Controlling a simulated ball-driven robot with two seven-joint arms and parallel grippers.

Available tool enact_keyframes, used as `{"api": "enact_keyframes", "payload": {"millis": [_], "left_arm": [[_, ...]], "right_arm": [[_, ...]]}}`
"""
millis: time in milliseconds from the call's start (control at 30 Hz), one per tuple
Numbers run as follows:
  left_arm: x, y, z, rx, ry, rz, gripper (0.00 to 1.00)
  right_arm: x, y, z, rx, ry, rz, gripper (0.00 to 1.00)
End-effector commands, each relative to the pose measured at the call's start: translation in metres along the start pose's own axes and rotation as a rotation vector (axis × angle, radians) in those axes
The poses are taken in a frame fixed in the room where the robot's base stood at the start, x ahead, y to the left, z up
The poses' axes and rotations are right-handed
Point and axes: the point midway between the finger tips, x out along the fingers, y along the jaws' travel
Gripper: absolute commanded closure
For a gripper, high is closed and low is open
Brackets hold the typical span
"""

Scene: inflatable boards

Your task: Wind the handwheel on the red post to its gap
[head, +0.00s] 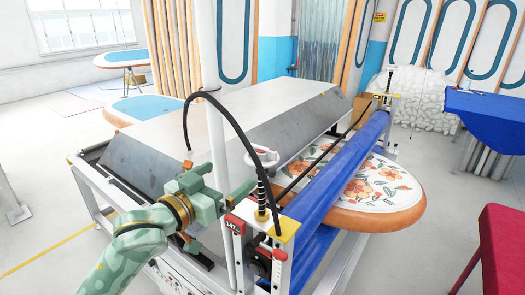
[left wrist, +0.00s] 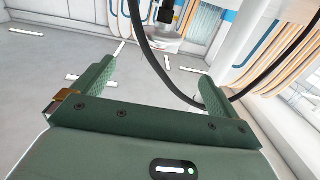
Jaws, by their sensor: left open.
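The red post (head: 236,228) is a short red upright with a number plate at the near end of the roller frame. My green left gripper (head: 228,184) is open, left of the post and below the wheel. The gap is not discernible. My right gripper is not in view.
A black hose (head: 235,120) arches over the gripper area and crosses the left wrist view. A white pole (head: 215,110) stands close to the left gripper. Blue rollers (head: 340,175) and a flowered board (head: 385,195) lie to the right. A grey-topped machine (head: 220,110) fills the middle.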

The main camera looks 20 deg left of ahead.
Motion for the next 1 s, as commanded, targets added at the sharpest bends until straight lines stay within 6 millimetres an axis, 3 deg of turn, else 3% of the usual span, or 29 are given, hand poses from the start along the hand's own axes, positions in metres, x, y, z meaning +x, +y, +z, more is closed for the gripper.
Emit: {"api": "enact_keyframes", "payload": {"millis": [300,500,700,1000], "left_arm": [[0.080,0.000,-0.004,0.000,0.002,0.000,0.02],[0.121,0.001,-0.003,0.002,0.001,0.001,0.02],[0.140,0.000,-0.001,0.004,0.001,0.000,0.02],[0.143,0.001,-0.001,0.004,0.001,0.001,0.02]], "right_arm": [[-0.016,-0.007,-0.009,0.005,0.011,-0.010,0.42],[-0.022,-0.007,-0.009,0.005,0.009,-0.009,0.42],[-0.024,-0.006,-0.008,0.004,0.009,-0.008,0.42],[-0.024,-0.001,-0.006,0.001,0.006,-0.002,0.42]]}}
